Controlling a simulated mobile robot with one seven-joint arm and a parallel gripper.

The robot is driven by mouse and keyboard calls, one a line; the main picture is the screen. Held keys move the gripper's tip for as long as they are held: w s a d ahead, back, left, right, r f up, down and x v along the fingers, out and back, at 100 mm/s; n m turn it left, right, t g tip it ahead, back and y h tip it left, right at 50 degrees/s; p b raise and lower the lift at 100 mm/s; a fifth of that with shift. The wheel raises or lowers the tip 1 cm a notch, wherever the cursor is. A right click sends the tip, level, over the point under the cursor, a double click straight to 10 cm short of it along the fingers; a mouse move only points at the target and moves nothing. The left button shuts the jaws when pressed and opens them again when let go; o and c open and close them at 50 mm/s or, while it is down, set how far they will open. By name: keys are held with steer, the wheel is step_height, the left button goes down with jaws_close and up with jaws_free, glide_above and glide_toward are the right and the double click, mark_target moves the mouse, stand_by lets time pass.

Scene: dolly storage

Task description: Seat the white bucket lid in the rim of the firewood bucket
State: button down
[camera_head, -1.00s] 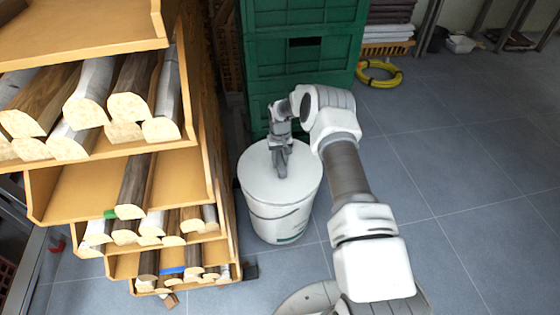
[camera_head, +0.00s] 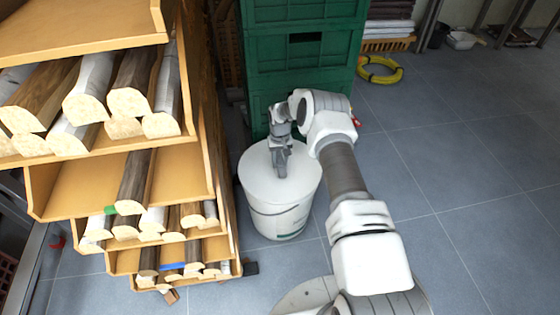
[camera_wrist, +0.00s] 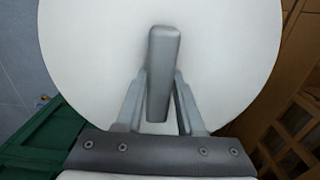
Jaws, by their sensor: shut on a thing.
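The white bucket lid (camera_head: 259,172) lies over the top of the white firewood bucket (camera_head: 279,222) in the head view and covers its mouth. The bucket stands upright on the floor. The lid fills much of the wrist view (camera_wrist: 90,60), with its grey bar handle (camera_wrist: 164,70) in the middle. My gripper (camera_head: 280,168) is above the lid, and its fingers (camera_wrist: 159,108) are shut on the handle. The lid looks about level. I cannot tell whether its edge sits down inside the rim all the way round.
A wooden rack (camera_head: 180,193) of split logs stands close on the bucket's left. Stacked green crates (camera_head: 305,68) stand just behind it. A yellow coiled hose (camera_head: 380,70) lies at the back. The tiled floor (camera_head: 470,190) to the right is clear.

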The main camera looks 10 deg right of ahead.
mark_target(280, 161)
steer(key=shift+c, duration=2.2)
jaws_free()
steer(key=shift+r, duration=0.1)
step_height(280, 161, up, 17)
steer(key=p, duration=0.5)
steer(key=shift+r+p, duration=0.15)
steer(key=shift+p, duration=0.25)
